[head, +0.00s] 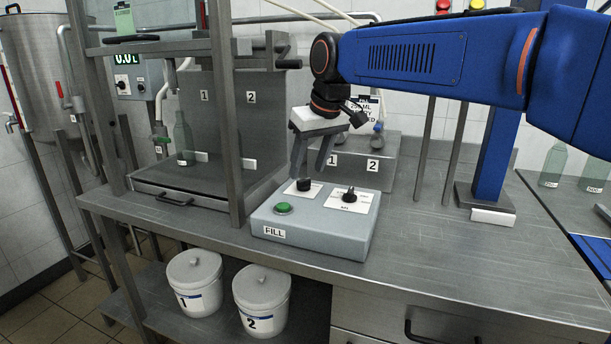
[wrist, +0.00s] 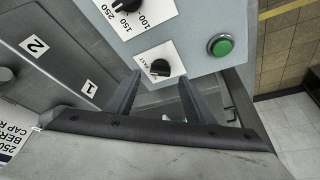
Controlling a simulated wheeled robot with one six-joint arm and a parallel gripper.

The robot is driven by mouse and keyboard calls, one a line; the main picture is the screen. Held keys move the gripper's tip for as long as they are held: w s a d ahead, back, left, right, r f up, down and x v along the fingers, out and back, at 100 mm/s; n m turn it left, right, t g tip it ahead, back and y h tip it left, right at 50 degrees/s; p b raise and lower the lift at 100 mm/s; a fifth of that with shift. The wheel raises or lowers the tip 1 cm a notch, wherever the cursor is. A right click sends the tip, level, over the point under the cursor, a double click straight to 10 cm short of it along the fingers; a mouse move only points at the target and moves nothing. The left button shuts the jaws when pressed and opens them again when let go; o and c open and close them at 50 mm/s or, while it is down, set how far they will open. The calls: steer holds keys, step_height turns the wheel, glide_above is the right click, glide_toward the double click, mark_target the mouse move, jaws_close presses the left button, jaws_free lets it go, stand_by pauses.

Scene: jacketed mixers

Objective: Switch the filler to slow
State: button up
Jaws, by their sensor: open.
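The grey filler control box (head: 322,228), labelled FILL, stands on the steel bench with a green button and two black knobs. The small speed knob (wrist: 160,68) is on a white plate with lettering that appears to read FAST; its pointer setting is too small to read surely. In the head view this knob (head: 304,184) is at the back left of the box top. My gripper (head: 313,168) is open and empty just above it. In the wrist view its fingertips (wrist: 159,80) are on either side of the knob, apparently without touching it.
The volume knob (head: 349,195) and green button (head: 283,208) are close by on the box. A steel frame post (head: 226,120) stands to the left. A grey stand (head: 385,165) marked 1 and 2 is behind.

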mark_target(307, 179)
steer(key=shift+x, duration=1.85)
steer(key=c, duration=1)
steer(key=shift+c, duration=0.2)
steer(key=shift+n, duration=0.4)
steer(key=n+y, duration=0.1)
steer(key=n, duration=0.1)
steer(key=shift+w+d+n+g, duration=0.1)
steer(key=shift+w+n+g, duration=0.05)
steer(key=shift+n+g, duration=0.25)
steer(key=n+g, duration=0.1)
steer(key=n, duration=0.2)
steer(key=shift+w+y, duration=0.1)
steer(key=shift+y, duration=0.3)
steer(key=n+g, duration=0.1)
steer(key=n, duration=0.2)
steer(key=n+g, duration=0.2)
steer(key=n, duration=0.2)
steer(key=shift+w, duration=0.2)
steer(key=shift+n, duration=0.3)
